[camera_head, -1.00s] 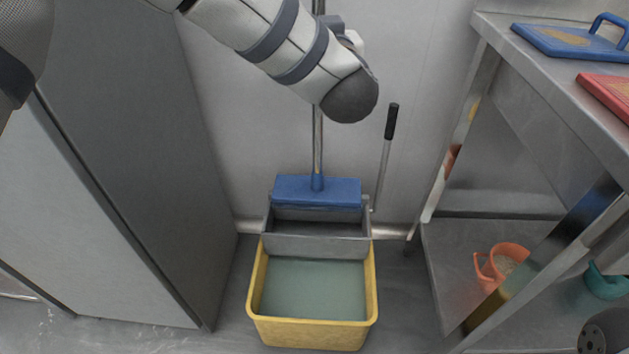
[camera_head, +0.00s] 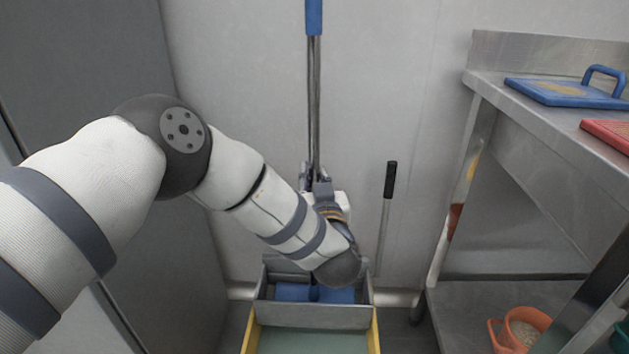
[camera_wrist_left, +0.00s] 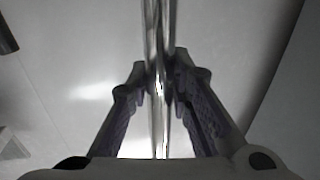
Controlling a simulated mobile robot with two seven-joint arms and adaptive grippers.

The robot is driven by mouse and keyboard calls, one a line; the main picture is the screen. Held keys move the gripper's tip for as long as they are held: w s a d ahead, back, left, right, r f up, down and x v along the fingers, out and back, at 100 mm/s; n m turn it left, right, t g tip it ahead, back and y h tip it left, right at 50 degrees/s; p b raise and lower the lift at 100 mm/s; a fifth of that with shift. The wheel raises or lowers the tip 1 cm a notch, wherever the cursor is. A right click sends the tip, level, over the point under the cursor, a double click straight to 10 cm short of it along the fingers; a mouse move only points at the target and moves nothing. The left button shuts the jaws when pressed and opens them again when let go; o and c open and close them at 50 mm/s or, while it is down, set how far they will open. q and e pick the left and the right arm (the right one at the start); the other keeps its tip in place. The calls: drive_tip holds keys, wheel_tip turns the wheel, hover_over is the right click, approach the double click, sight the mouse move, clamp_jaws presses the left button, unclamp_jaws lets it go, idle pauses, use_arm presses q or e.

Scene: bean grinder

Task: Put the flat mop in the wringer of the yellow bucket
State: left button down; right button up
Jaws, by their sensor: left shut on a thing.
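The flat mop (camera_head: 314,110) stands upright, with a metal handle, a blue grip at the top and a blue head (camera_head: 292,293) at the bottom. Its head sits between the walls of the grey wringer (camera_head: 312,316), partly hidden by my left arm. The wringer is on the back of the yellow bucket (camera_head: 375,335), cut off by the lower picture edge. My left gripper (camera_head: 314,178) is shut on the mop's handle above the wringer. The left wrist view shows the handle (camera_wrist_left: 158,30) between both fingers (camera_wrist_left: 160,75). My right gripper is out of view.
The wringer's lever (camera_head: 386,215), black-tipped, rises at the right. A steel table (camera_head: 500,95) with a blue board (camera_head: 565,92) and a red board (camera_head: 608,132) stands right; an orange jug (camera_head: 518,330) sits on its lower shelf. A grey cabinet (camera_head: 90,80) stands left.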

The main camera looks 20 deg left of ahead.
use_arm(q)
drive_tip(key=shift+r, duration=0.15)
drive_tip(key=c, duration=1.5)
unclamp_jaws()
drive_tip(key=shift+o, duration=0.2)
